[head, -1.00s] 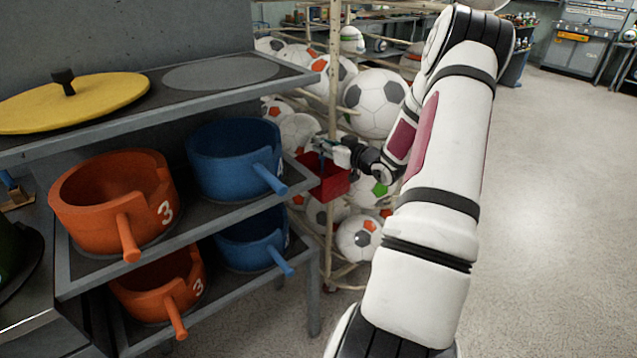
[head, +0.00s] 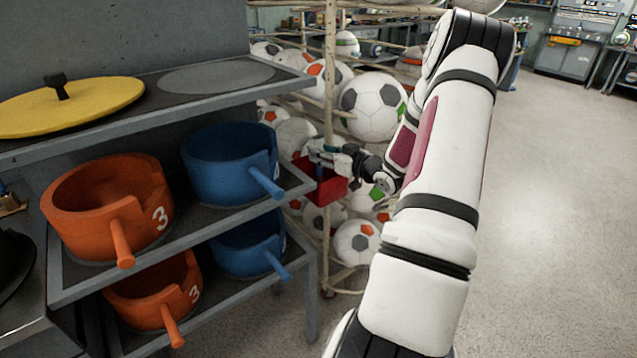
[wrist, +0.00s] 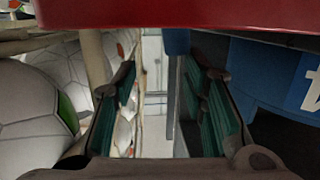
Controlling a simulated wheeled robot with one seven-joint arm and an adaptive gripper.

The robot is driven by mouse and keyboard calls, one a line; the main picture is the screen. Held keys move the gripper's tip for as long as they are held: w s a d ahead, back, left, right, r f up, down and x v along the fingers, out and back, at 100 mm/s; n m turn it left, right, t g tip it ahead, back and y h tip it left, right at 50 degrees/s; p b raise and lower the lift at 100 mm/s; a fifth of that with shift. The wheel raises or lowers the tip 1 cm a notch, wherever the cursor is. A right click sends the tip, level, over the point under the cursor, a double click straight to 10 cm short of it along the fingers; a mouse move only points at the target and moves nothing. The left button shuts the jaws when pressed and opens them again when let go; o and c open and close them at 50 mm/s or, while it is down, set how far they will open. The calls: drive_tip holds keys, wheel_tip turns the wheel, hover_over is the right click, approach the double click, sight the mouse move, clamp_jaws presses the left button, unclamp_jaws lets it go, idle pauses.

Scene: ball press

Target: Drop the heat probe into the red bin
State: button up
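The red bin (head: 328,190) hangs at the front of the ball rack, just right of the blue pots. My gripper (head: 318,162) is at the bin's opening, reaching in from the right. In the wrist view, my gripper (wrist: 163,105) has its two teal-padded fingers apart, with open space between them. A red wall of the bin (wrist: 180,14) fills the top of that view, close to the camera. I cannot make out the heat probe in either view. The inside of the bin is mostly hidden.
A shelf (head: 290,192) at left holds orange pots (head: 85,220) and blue pots (head: 215,180), handles outward, with a yellow lid (head: 70,108) on top. A rack post (head: 329,80) stands by the bin, with soccer balls (head: 373,105) behind. Floor (head: 560,220) at right is clear.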

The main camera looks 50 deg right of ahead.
drive_tip(key=v, duration=1)
drive_tip(key=shift+s, duration=0.2)
drive_tip(key=w+a+r+g+h+p, duration=0.1)
drive_tip(key=w+a+r+g+h, duration=0.2)
drive_tip(key=a+r, duration=0.5)
drive_tip(key=w+a+r+g+p, duration=0.2)
drive_tip(key=w+a+r+g, duration=0.15)
drive_tip(key=a+r, duration=0.5)
drive_tip(key=s+a+r+n+g+y+p, duration=0.1)
drive_tip(key=s+a+g+y, duration=0.1)
drive_tip(key=s+a, duration=0.9)
drive_tip(key=s+a+r+g+y, duration=0.2)
drive_tip(key=s+a+g+y, duration=0.1)
drive_tip(key=s+a, duration=0.8)
drive_tip(key=a, duration=0.5)
drive_tip(key=shift+s+a+r+n+y+p, duration=0.2)
drive_tip(key=shift+s+a+n+y+p, duration=0.1)
drive_tip(key=shift+s+n+p, duration=0.1)
